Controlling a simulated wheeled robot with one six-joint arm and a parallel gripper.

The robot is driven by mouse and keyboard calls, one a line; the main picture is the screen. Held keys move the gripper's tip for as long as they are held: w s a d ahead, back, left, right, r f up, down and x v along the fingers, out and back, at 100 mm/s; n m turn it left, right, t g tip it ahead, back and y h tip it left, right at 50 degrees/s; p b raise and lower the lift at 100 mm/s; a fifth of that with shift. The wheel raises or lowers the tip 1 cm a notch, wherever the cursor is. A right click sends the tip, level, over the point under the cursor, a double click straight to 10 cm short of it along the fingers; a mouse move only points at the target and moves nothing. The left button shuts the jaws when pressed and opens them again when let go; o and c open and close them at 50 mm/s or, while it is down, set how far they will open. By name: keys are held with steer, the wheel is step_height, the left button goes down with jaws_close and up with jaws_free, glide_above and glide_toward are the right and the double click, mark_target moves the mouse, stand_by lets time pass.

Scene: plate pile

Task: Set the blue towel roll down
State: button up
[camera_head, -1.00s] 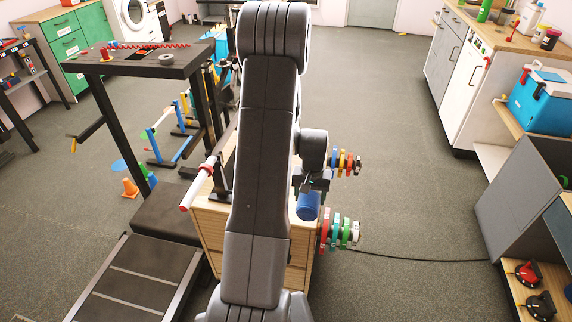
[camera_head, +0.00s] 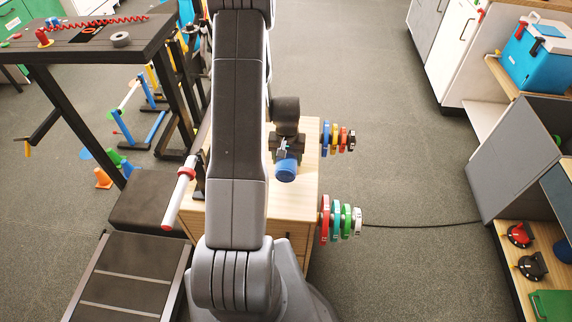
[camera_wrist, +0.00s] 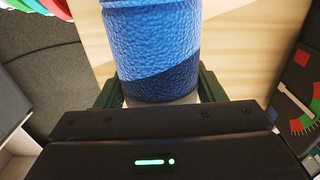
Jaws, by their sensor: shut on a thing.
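The blue towel roll (camera_head: 286,169) is in my gripper (camera_head: 287,150), above the light wooden top of a cabinet (camera_head: 304,205). In the wrist view, the roll (camera_wrist: 150,45) fills the upper middle, light blue with a darker blue band and a pale end close to the gripper body. The dark fingers of my gripper (camera_wrist: 158,90) stand on both sides of this end and are shut on it. Wood shows behind the roll. I cannot tell whether the roll touches the cabinet top. My arm hides the left part of the top.
Two racks of coloured weight discs (camera_head: 340,138) (camera_head: 341,218) stick out from the cabinet's right side. A white bar with red ends (camera_head: 180,195) is on its left. A treadmill (camera_head: 128,285) stands at left. A grey partition (camera_head: 528,155) and shelves stand at right.

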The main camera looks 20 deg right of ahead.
steer(key=shift+f, duration=2.2)
steer(key=shift+f, duration=0.2)
steer(key=o, duration=1.1)
steer(key=shift+r, duration=0.1)
step_height(320, 180, up, 12)
steer(key=shift+r, duration=0.15)
